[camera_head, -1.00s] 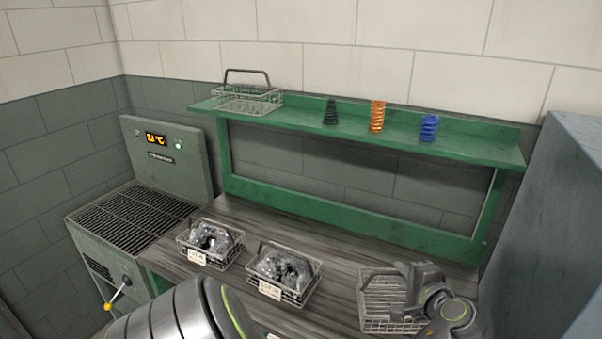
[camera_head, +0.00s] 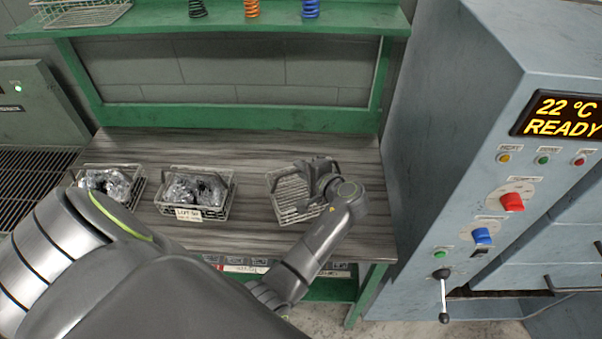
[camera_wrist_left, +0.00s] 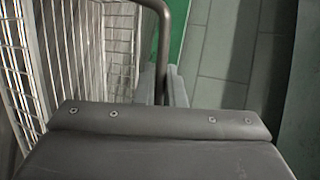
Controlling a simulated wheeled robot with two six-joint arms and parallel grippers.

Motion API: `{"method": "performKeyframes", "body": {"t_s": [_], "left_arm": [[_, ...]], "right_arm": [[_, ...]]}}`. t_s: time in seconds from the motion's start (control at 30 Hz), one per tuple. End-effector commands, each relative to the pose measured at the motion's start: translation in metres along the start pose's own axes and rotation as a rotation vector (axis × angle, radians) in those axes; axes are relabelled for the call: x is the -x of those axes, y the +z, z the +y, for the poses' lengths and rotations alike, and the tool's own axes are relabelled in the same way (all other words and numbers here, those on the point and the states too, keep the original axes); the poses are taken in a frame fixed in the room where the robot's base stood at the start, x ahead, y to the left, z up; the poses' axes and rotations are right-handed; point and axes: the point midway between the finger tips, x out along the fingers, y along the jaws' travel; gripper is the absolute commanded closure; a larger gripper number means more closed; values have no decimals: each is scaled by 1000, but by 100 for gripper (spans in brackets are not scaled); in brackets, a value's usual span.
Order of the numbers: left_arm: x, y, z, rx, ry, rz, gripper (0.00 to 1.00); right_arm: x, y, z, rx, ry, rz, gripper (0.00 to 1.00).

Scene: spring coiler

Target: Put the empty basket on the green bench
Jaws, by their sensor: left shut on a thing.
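An empty wire basket (camera_head: 286,192) is at the right end of the green bench, whose dark wood-grain top (camera_head: 250,150) sits in a green frame. My left gripper (camera_head: 318,178) is at the basket's right side, shut on its handle. In the left wrist view the dark handle (camera_wrist_left: 164,40) runs down between the fingers (camera_wrist_left: 165,85), with wire mesh (camera_wrist_left: 90,45) to the left. I cannot tell whether the basket's floor touches the bench top. My right gripper is not in view.
Two baskets with silvery parts, one left (camera_head: 110,182) and one mid-bench (camera_head: 197,192), stand left of the held one. A green shelf (camera_head: 350,18) above holds another basket (camera_head: 82,14) and three springs. A grey-blue machine (camera_head: 430,130) reading READY stands right.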

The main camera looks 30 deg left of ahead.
Motion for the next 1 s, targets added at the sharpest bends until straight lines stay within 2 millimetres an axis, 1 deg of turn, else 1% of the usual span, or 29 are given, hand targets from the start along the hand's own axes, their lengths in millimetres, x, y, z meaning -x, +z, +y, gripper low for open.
{"method": "performKeyframes", "body": {"t_s": [0.07, 0.2, 0.4, 0.6, 0.63, 0.77, 1.0], "left_arm": [[-4, -1, 10, -5, 0, 0, 100], [-8, -2, 23, -3, -1, 0, 100], [-10, -3, 26, 1, -2, 1, 100], [-11, -3, 29, 1, -1, 1, 100], [-10, -3, 28, 0, 0, 0, 87], [-10, -3, 28, 0, 0, 0, 70], [-10, -3, 28, -1, 0, 0, 69]], "right_arm": [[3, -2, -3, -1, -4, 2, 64], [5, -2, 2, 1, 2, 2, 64], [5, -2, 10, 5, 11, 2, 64], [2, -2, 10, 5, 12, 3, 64], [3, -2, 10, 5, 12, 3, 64], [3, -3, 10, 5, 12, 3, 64], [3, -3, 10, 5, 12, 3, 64]]}}
